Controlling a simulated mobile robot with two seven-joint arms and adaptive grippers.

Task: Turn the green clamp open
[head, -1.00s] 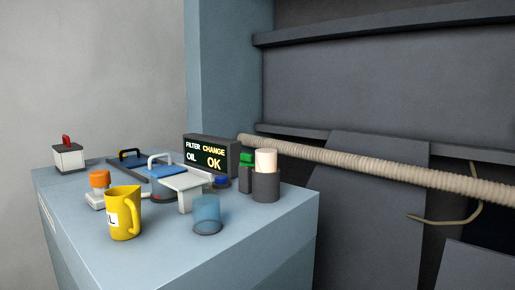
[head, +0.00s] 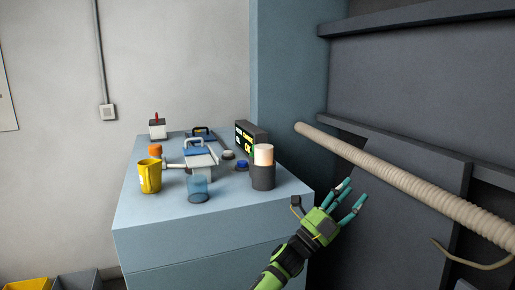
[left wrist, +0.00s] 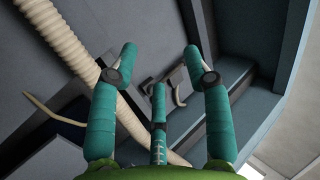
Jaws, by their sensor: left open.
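My left gripper (head: 350,194) is open and empty, with teal fingers spread. It is in front of the dark machine panel, to the right of the blue cabinet (head: 220,225) and apart from it. In the left wrist view its fingers (left wrist: 160,62) point toward the dark machine, with nothing between them. My right gripper is not in view.
A ribbed beige hose (head: 400,176) slants across the machine just above my left gripper. On the cabinet stand a yellow jug (head: 149,177), a blue clear beaker (head: 198,188), a grey stand (head: 199,165) and a display box (head: 250,137). A grey hook-like part (left wrist: 179,92) shows beyond my fingers.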

